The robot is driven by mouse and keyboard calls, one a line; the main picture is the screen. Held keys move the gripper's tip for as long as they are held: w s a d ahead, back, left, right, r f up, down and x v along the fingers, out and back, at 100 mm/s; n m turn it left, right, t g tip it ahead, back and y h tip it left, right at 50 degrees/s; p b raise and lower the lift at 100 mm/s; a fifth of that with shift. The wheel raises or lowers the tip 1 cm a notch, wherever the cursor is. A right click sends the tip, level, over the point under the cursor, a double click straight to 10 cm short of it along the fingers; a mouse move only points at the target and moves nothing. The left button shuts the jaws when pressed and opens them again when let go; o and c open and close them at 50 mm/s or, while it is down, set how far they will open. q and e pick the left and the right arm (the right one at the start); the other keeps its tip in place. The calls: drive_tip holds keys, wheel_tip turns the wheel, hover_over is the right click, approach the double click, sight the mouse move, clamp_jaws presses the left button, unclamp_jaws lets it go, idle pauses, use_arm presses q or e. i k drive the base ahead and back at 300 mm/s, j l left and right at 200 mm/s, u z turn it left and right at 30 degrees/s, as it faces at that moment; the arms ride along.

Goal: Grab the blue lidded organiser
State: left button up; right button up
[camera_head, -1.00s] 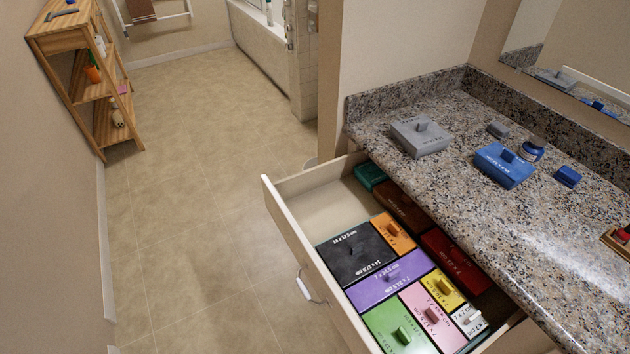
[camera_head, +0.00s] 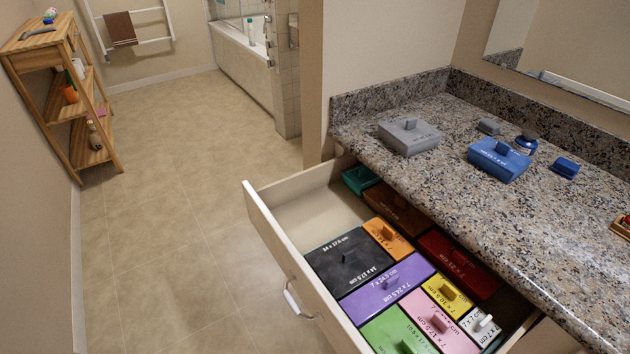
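The blue lidded organiser (camera_head: 499,160) is a flat blue box with a knob on its lid and pale lettering on its front. It sits on the speckled granite counter (camera_head: 450,205), to the right of a similar grey lidded box (camera_head: 409,136). A smaller blue block or box (camera_head: 565,167) lies to its right, and a dark blue round jar (camera_head: 526,144) stands just behind it. Neither of my grippers shows in the head view.
An open drawer (camera_head: 268,225) juts out below the counter, holding several coloured lidded boxes, with bare space at its far left end. A wooden shelf (camera_head: 62,150) stands at the left wall. The tiled floor (camera_head: 170,240) is clear.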

sight(497, 159)
drive_tip(key=i+l+z, duration=0.3)
drive_tip(key=i, duration=0.3)
drive_tip(key=i+l+z, duration=0.3)
drive_tip(key=i, duration=0.4)
drive_tip(key=i+l+z, duration=0.1)
drive_tip(key=i+z, duration=0.15)
drive_tip(key=i, duration=0.4)
